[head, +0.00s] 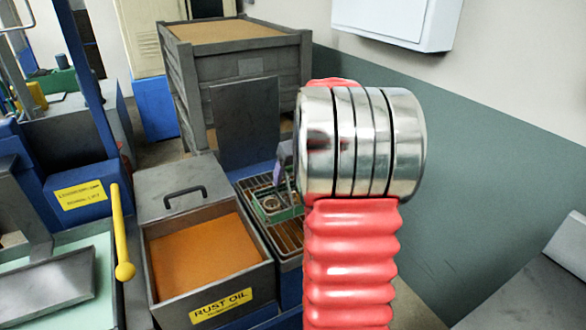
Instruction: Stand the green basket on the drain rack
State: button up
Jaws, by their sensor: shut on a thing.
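The green basket (274,207) shows in the head view, just left of my arm. Something ring-shaped and metallic sits in it. It is over the slatted drain rack (284,238), to the right of the rust oil tank. It looks about level, but I cannot tell whether it touches the slats. My gripper (287,172) is a small grey-purple shape at the basket's upper right, shut on the basket. My arm's chrome joint and red sleeve hide much of the gripper and the right side of the rack.
The rust oil tank (205,255) holds orange liquid, with a handled grey cover (181,190) at its back. An upright grey plate (245,122) stands behind the rack. A yellow-knobbed lever (122,235) rises left of the tank. A large grey bin (240,60) stands behind.

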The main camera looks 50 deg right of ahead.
jog(key=shift+f, duration=0.95)
jog(key=o, duration=2)
jog(key=shift+f, duration=0.15)
jog(key=shift+c, duration=0.2)
jog(key=v, duration=1.4)
jog(key=shift+f, duration=0.1)
